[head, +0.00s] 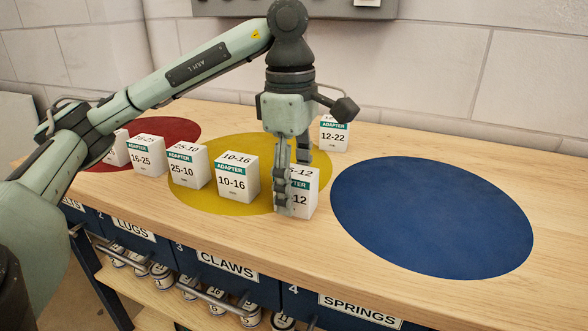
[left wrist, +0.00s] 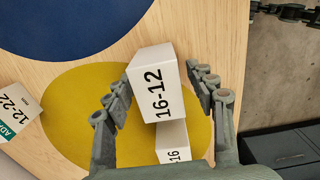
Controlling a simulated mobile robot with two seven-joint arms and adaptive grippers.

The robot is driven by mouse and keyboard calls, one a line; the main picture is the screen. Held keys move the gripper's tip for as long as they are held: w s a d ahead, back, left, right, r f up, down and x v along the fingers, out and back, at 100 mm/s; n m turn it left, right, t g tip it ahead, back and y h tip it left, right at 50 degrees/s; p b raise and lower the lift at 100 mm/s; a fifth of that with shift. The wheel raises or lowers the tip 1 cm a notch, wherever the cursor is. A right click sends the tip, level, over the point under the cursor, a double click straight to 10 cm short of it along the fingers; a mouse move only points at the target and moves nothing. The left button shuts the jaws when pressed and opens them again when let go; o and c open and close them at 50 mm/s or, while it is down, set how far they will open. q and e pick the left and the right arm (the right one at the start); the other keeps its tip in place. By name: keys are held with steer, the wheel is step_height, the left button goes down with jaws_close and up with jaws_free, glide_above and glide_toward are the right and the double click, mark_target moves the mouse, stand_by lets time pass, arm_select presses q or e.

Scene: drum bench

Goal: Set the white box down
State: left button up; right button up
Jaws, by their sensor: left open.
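The white box (head: 303,201) with a green adapter band stands upright at the right edge of the yellow disc (head: 270,150) and seems to rest on the bench. Its top reads 16-12 in the left wrist view (left wrist: 158,95). My left gripper (head: 292,182) points down over it, with the fingers on either side. In the left wrist view the jaws (left wrist: 162,82) are open, with a gap visible beside the box. The fingers hide part of the box in the head view. A dark jointed part of my own body shows at the top right of the left wrist view.
The 10-16 box (head: 238,180) stands close to the left, with several more white boxes in line beyond it. The 12-22 box (head: 334,135) stands behind. The blue disc (head: 430,215) at the right is bare. The bench's front edge is close to the held-over box.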

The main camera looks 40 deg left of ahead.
mark_target(295, 170)
arm_select(q)
steer(key=shift+r, duration=0.4)
step_height(295, 170, up, 4)
steer(key=shift+f+p, duration=0.15)
steer(key=shift+p, duration=0.5)
step_height(295, 170, up, 6)
steer(key=shift+a+p, duration=0.15)
steer(key=shift+p, duration=0.5)
steer(key=shift+s+r, duration=0.1)
steer(key=shift+r, duration=0.8)
arm_select(e)
steer(key=s+d+f, duration=0.1)
steer(key=s+f, duration=0.2)
steer(key=f, duration=0.5)
steer(key=shift+s+g, duration=0.4)
